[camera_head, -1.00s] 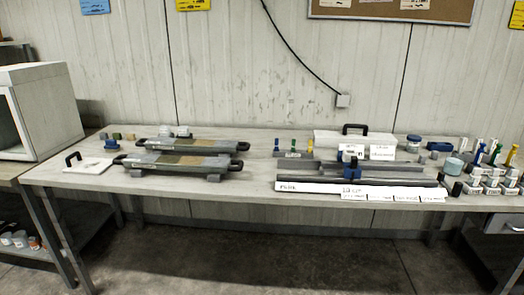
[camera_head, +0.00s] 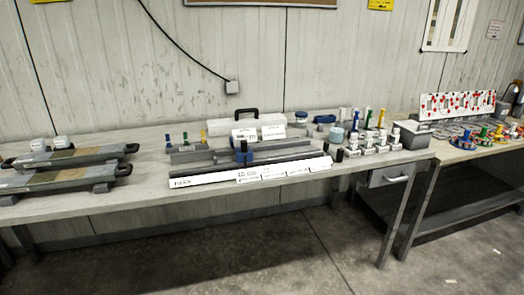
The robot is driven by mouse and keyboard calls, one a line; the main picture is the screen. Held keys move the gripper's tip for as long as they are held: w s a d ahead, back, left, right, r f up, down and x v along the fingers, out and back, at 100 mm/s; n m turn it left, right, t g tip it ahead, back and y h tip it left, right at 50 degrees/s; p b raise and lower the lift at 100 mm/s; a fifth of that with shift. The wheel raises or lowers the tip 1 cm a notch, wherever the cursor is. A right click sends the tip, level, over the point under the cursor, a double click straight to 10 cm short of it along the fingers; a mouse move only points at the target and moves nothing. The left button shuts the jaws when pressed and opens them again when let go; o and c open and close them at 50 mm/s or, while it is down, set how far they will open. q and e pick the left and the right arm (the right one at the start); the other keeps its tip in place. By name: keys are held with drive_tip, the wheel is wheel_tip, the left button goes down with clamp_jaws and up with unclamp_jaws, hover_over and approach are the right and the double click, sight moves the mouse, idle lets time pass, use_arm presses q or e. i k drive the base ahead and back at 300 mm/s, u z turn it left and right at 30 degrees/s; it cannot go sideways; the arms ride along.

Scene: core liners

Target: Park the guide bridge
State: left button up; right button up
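A small blue block (camera_head: 243,155) with a dark upright knob straddles or sits on the long grey rails (camera_head: 285,154) in the middle of the table. It may be the guide bridge; at this size I cannot be sure. A white labelled strip (camera_head: 205,180) runs along the front of the rails. Two long core liners (camera_head: 85,153) with dark end handles lie at the left on grey supports, partly cut off by the picture edge. Neither of my grippers is in view.
A white case (camera_head: 222,127) with a black handle stands behind the rails. Several small stands with coloured tools (camera_head: 368,140) and a grey box (camera_head: 411,135) are on the right. A second table (camera_head: 460,150) holds a dotted board. Bare tabletop (camera_head: 148,170) lies between liners and rails.

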sight(243, 153)
drive_tip(key=u, duration=0.3)
drive_tip(key=i, duration=0.55)
drive_tip(key=u, duration=0.4)
